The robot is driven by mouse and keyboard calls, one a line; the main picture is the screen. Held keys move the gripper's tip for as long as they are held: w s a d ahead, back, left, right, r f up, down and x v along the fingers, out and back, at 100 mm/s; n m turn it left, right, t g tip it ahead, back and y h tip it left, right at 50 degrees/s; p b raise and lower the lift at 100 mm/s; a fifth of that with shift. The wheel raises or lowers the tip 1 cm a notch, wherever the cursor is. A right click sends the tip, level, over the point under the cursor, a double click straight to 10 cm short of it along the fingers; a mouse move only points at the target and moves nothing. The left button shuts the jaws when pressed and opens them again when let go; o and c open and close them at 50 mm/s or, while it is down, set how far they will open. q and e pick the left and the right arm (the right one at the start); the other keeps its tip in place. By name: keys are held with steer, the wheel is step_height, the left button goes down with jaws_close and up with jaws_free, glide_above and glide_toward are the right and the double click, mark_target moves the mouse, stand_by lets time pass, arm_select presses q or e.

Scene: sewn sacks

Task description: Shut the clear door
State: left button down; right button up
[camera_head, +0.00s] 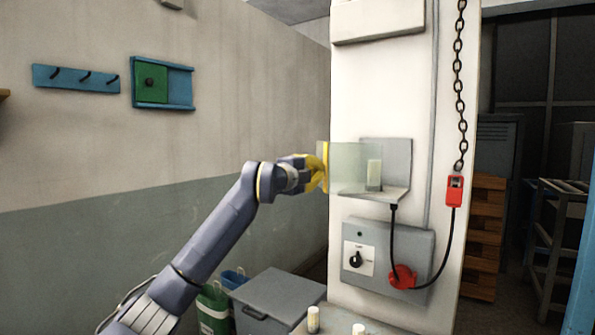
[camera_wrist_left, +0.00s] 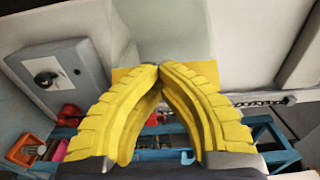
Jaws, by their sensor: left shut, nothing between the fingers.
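The clear door (camera_head: 348,166) is a see-through pane with a yellow strip along its left edge. It stands swung out to the left from a grey wall-mounted holder (camera_head: 400,155), and a pale cylinder (camera_head: 374,175) shows on the holder's shelf. My left gripper (camera_head: 319,174) has yellow fingers and is at the door's yellow edge. In the left wrist view its fingertips (camera_wrist_left: 160,72) meet with nothing between them, and a yellow strip (camera_wrist_left: 124,76) shows just behind them. I cannot tell whether they touch the door. My right gripper is not in view.
Below the holder is a grey switch box (camera_head: 388,252) with a red plug (camera_head: 402,277) and black cable. A chain (camera_head: 459,80) hangs at right with a red pendant (camera_head: 455,190). A grey lidded bin (camera_head: 278,300) stands below my left arm.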

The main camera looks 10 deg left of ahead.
arm_select(q)
steer(key=shift+d+f, duration=0.1)
steer(key=shift+d, duration=0.1)
stand_by(0.4)
steer(key=c, duration=1.8)
jaws_free()
steer(key=o, duration=0.6)
steer(key=shift+a, duration=0.1)
steer(key=v, duration=1.2)
